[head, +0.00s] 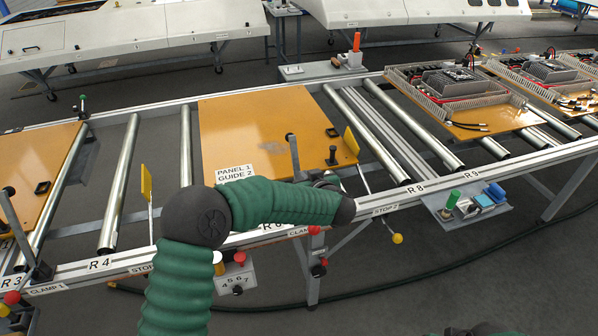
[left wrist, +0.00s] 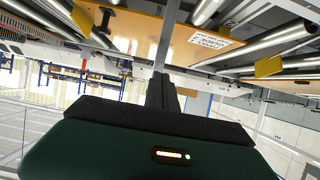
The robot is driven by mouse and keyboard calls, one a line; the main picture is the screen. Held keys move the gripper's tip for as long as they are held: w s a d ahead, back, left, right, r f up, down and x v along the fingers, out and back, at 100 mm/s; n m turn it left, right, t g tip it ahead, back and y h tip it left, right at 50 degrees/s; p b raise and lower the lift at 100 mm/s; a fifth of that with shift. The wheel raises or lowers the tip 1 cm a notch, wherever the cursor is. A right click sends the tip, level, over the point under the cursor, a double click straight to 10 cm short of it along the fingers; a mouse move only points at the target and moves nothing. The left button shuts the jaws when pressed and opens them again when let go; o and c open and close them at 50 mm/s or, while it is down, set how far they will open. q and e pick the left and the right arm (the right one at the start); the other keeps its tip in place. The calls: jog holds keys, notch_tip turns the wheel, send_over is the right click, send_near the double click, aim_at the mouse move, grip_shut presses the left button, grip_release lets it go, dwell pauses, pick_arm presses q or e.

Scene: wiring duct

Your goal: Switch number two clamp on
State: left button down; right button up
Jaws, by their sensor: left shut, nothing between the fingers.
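The clamp 2 station is on the near rail under the orange panel. Its CLAMP label (head: 298,232) is partly covered by my arm. A red knob (head: 314,230) shows beside the label. A grey upright bar with a dark tip (head: 293,155) stands at the panel's near edge, its foot hidden by my arm. My left gripper (head: 325,182) is at the end of the green arm, just right of that bar and above the knob, mostly hidden behind the wrist. It also shows in the left wrist view (left wrist: 163,85), dark, shut and empty.
The orange panel (head: 255,120) lies on the rollers, marked PANEL 1 GUIDE 2. Yellow stop plates (head: 351,141) stand by the rail. A switch box (head: 237,277) hangs below it. A small tray (head: 470,210) holds green and blue items at the right. A dark cable lies on the floor.

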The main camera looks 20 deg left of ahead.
aim_at(296, 168)
pick_arm(q)
jog(key=x, duration=0.7)
jog(key=shift+a, duration=0.2)
jog(key=shift+d, duration=0.1)
jog(key=shift+r, duration=0.1)
